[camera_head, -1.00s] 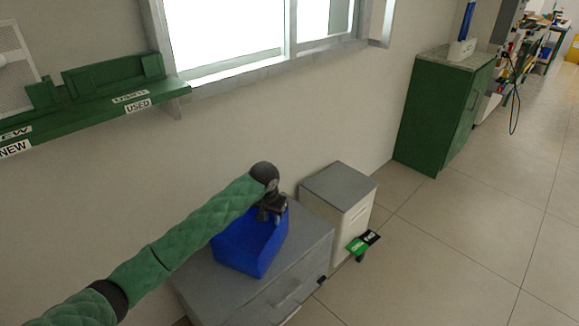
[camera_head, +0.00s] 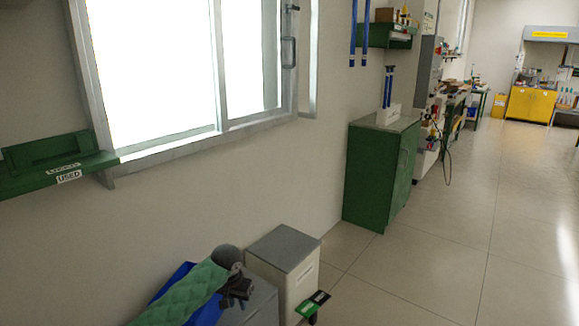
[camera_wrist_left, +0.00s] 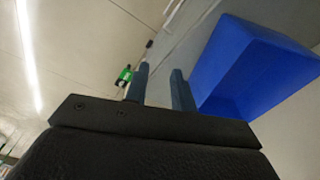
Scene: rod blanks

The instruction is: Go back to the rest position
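My left gripper (camera_head: 236,292) is at the bottom of the head view, at the end of my green-sleeved arm. Its two fingers stand apart with nothing between them in the left wrist view (camera_wrist_left: 162,88). A blue bin (camera_head: 172,284) is partly hidden behind my arm, left of the gripper. It also shows at the right of the left wrist view (camera_wrist_left: 262,62), beside the fingers; its contents cannot be seen. The bin's grey cabinet (camera_head: 262,306) is cut off by the lower edge. My right gripper is not in view.
A white cabinet with a grey top (camera_head: 285,262) stands just right of the gripper. Beyond it is a green cabinet (camera_head: 372,178) with blue rods (camera_head: 388,88) in a white holder. A green shelf (camera_head: 30,172) is on the left wall. The floor at right is clear.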

